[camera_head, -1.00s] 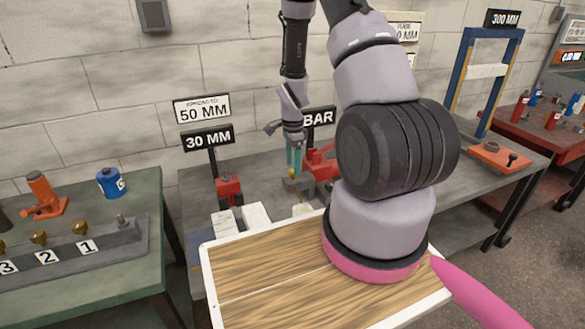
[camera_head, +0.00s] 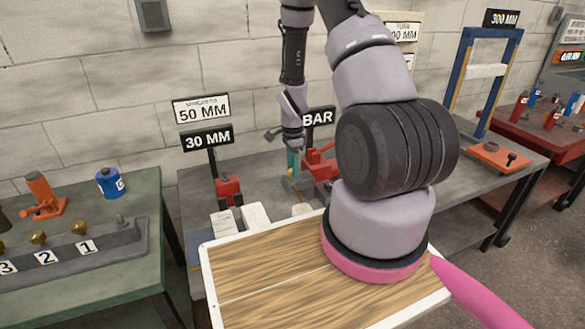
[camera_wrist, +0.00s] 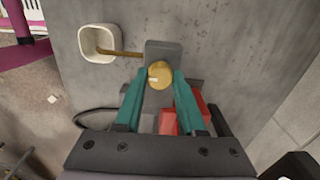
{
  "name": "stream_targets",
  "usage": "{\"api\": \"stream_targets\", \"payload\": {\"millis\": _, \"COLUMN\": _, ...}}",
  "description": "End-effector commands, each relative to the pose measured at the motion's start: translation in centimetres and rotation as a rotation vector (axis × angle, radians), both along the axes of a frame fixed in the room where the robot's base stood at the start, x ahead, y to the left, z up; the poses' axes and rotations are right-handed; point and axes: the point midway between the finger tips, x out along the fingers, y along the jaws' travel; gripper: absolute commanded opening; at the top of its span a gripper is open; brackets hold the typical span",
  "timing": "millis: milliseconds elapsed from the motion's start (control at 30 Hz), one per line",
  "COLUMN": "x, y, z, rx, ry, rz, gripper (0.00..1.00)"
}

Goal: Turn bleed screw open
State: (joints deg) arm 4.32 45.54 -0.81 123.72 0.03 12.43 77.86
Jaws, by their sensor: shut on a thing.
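The bleed screw shows in the wrist view as a round brass head (camera_wrist: 160,75) on a grey block (camera_wrist: 164,51). My gripper (camera_wrist: 160,82) points at it, with one teal fingertip on each side of the brass head, closed on it. In the head view my gripper (camera_head: 294,168) is at the bench behind the wooden board, beside the red unit (camera_head: 321,167). The screw cannot be made out there. A thin brass-coloured tube (camera_wrist: 119,53) runs from the block to a white square cup (camera_wrist: 100,43).
The white-edged wooden board (camera_head: 268,290) stands in front of the bench. A small red jack-like object (camera_head: 229,190) stands left of my gripper under the 30 MM sign (camera_head: 207,138). The BAR sign (camera_head: 319,117) stands close behind my gripper.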

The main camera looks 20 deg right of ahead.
Motion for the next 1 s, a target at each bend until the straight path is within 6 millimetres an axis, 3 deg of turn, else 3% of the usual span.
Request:
{"api": "stream_targets", "payload": {"millis": 267, "x": 0.03, "y": -0.02, "z": 0.03, "rx": 0.000, "ry": -0.001, "rz": 0.138, "gripper": 0.00}}
{"api": "stream_targets", "payload": {"millis": 1000, "x": 0.06, "y": -0.06, "z": 0.05, "rx": -0.001, "ry": -0.001, "rz": 0.828, "gripper": 0.00}}
